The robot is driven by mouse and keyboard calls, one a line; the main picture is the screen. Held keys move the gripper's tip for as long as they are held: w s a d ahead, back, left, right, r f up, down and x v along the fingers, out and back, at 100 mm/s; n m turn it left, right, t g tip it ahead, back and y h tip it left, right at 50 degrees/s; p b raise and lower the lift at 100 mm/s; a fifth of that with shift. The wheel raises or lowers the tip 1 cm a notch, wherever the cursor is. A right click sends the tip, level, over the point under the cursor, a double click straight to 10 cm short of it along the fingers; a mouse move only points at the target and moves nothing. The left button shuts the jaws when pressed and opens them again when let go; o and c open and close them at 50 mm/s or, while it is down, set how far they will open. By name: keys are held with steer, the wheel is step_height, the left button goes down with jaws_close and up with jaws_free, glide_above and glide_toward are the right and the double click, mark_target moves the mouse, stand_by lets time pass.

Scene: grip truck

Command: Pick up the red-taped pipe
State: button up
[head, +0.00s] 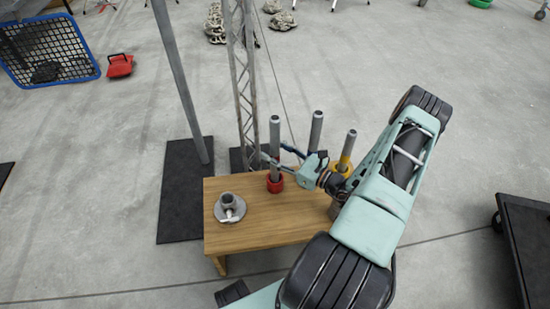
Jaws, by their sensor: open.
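The red-taped pipe (275,150) stands upright on the wooden table, a grey tube with a red band (275,183) at its foot. My gripper (277,157) reaches in from the right, low over the table, with its fingers open. The fingers extend left to the red-taped pipe and seem to lie on either side of it. I cannot tell whether they touch it. The pipe stands upright, and its top sticks up above the fingers.
The wooden table (250,225) also bears a round metal flange (229,208) at left. A second grey pipe (316,132) and a yellow-banded pipe (349,145) stand close behind and beside my gripper. A lattice mast (243,80) and a leaning pole (181,80) rise behind the table.

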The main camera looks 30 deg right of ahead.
jaws_close()
stand_by(0.3)
steer(key=shift+r, duration=0.15)
